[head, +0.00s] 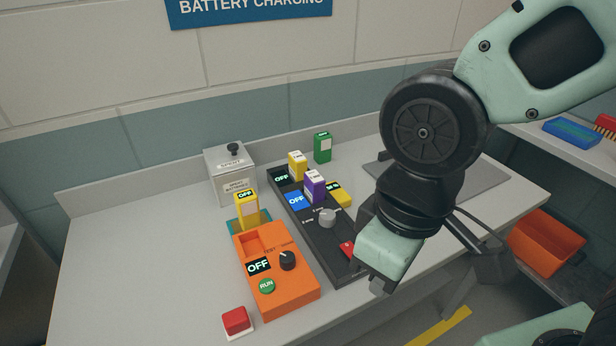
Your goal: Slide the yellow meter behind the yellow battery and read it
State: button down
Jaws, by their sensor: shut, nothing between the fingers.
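A small, low yellow block with a dark display, which looks like the yellow meter (341,196), lies against the right side of the black charger, beside the purple battery. Its display text is too small to read surely. One yellow battery (297,163) stands upright in the charger's far end. Another yellow block (247,211) with a pale label and a green "OFF" top stands on a teal base behind the orange tester. My gripper (377,288) is shut and empty, right of the charger's near end and apart from the meter. My wrist hides part of the bench.
The black charger (318,236) holds a purple battery (315,187) and has a grey knob and red switch. A green battery (322,148) stands behind. The orange tester (290,297), red button (235,321) and grey "SPENT" box (229,174) are left. The bench's left is clear.

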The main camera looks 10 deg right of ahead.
aim_at(341, 198)
jog(key=i+l+u, duration=0.15)
jog(key=l+u, duration=0.15)
jog(key=i+l+u, duration=0.1)
jog(key=l+u, duration=0.2)
jog(key=i+l+u, duration=0.1)
jog(key=l+u, duration=0.15)
jog(key=l, duration=0.15)
